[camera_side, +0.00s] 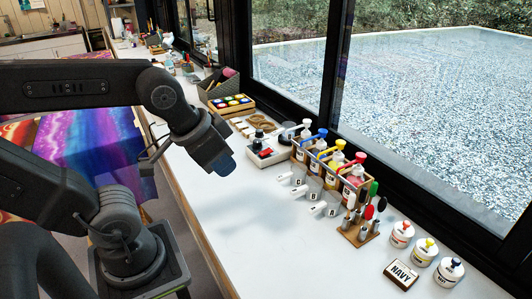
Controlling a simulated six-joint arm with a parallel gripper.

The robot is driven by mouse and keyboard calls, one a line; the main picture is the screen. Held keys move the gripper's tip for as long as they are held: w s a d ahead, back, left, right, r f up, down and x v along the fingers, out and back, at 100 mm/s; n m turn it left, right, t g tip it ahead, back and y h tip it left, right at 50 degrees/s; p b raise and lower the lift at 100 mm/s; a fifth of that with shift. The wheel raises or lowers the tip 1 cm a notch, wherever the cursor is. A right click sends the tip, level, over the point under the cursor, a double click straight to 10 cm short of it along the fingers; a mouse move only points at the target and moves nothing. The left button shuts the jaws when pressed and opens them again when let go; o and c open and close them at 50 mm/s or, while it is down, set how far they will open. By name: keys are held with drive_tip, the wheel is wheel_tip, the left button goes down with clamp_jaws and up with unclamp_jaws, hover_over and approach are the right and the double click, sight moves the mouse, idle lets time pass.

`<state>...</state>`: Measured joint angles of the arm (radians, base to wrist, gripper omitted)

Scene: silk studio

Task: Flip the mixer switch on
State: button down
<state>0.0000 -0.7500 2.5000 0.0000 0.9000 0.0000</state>
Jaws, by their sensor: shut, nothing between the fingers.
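What looks like the mixer (280,155) is a small pale box on the white table, with a dark round part on top. A small red part that may be its switch (266,153) shows on its front; whether it is on or off is too small to tell. My gripper (224,168) points down over the table, to the left of the mixer and apart from it. It is shut and empty. Its fingertips are small and dark at this size.
A wooden rack (330,155) of pump bottles stands right of the mixer, with white labelled cups (299,191) before it. Nearer are a brush stand (352,232), lidded jars (402,236) and a NAVY card (401,274). A paint-pot tray (232,108) stands behind. The table's near middle is clear.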

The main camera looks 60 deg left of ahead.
idle(0.4)
drive_tip(key=m+g, duration=0.6)
drive_tip(key=m, duration=1.2)
hover_over(270, 150)
wheel_tip(270, 150, down, 15)
drive_tip(key=shift+r, duration=0.2)
drive_tip(key=shift+a+f, duration=0.15)
drive_tip(key=shift+f, duration=2)
